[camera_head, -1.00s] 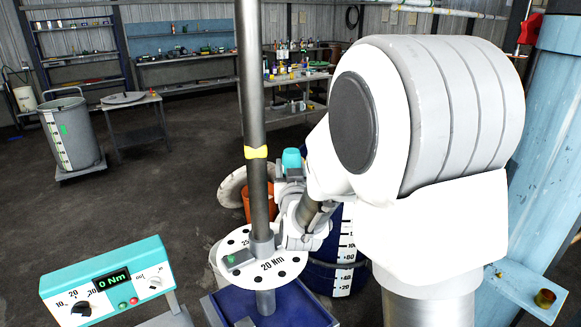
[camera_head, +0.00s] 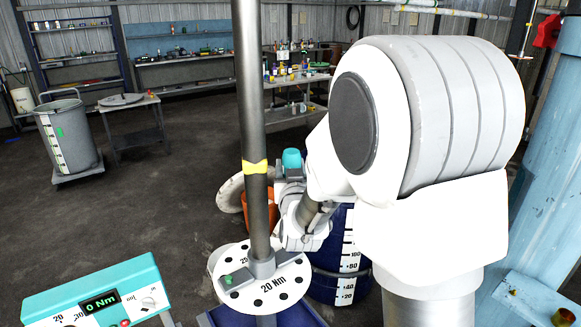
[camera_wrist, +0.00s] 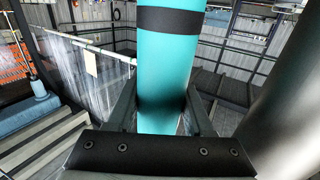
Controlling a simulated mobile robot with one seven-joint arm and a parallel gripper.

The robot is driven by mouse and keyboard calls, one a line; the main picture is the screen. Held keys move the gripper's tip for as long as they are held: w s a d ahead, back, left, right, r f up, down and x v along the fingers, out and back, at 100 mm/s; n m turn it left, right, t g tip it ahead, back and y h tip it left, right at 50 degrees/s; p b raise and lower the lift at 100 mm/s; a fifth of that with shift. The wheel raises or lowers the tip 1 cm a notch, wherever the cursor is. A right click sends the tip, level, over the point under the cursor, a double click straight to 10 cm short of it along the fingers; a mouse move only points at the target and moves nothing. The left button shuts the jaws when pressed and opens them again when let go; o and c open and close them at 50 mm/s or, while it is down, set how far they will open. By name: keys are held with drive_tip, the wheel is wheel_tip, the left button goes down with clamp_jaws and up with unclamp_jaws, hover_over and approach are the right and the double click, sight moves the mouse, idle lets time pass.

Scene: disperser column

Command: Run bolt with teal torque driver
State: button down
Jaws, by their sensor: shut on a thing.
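The teal torque driver (camera_wrist: 165,70) fills the middle of the wrist view, a teal cylinder with a dark band. My gripper (camera_wrist: 160,112) is shut around it, one finger on each side. In the head view the driver's teal top (camera_head: 291,158) shows just behind the grey column, above my wrist. The driver's lower end is hidden behind the column and my arm. The white round plate (camera_head: 262,290) marked "20 Nm" sits around the column, with dark holes and a small green mark. I cannot make out the bolt. The teal control box (camera_head: 95,297) reads 0 Nm.
The grey vertical column (camera_head: 250,90) with a yellow band stands close to my arm. A dark blue drum (camera_head: 328,272) with a white scale is behind the plate. A grey bin (camera_head: 68,137) stands far left. Open floor lies at left.

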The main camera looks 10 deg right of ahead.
drive_tip(key=shift+b, duration=0.5)
wheel_tip(320, 180, down, 6)
drive_tip(key=b, duration=0.7)
drive_tip(key=shift+b, duration=0.75)
idle(0.9)
drive_tip(key=shift+f+b, duration=0.85)
drive_tip(key=shift+b, duration=0.4)
idle(1.2)
drive_tip(key=shift+s+f+b, duration=0.1)
drive_tip(key=shift+f+b, duration=0.4)
drive_tip(key=shift+b, duration=0.1)
idle(0.6)
drive_tip(key=shift+r, duration=0.1)
